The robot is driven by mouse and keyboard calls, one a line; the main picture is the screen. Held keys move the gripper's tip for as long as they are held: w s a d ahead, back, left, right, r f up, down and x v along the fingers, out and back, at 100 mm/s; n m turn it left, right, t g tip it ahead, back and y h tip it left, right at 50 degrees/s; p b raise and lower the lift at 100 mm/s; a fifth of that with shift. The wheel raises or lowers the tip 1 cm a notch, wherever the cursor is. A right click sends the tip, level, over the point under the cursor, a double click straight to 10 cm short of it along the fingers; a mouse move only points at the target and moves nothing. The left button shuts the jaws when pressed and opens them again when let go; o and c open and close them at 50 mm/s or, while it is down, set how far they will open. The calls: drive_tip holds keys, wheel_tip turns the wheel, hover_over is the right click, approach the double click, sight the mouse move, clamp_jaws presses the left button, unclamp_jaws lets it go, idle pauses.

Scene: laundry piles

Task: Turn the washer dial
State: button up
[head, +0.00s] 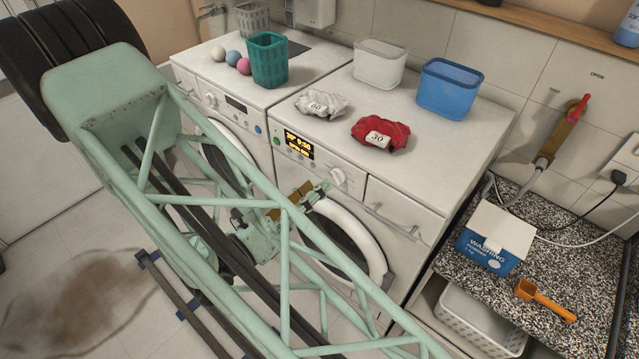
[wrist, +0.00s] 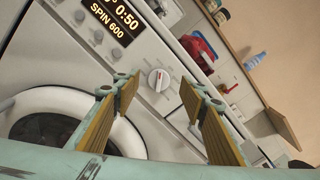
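The washer dial (head: 338,177) is a round white knob on the front panel of the right-hand machine (head: 410,196). In the wrist view the dial (wrist: 158,79) shows a red mark and sits in the gap between my fingers, beyond their tips. My gripper (head: 308,192) is open and empty, below and left of the dial in the head view. Its two gold-padded fingers (wrist: 160,90) are spread wide and appear apart from the dial. The lit display (head: 299,145) left of the dial reads 0:50 and SPIN 600 in the wrist view.
A second machine (head: 190,62) stands to the left. On top are a green basket (head: 268,62), white and blue baskets, and grey and red cloth bundles (head: 381,133). The round door (head: 345,235) is below the panel. A speckled counter (head: 585,255) lies at right.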

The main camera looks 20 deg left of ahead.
drive_tip(key=shift+v, duration=2.85)
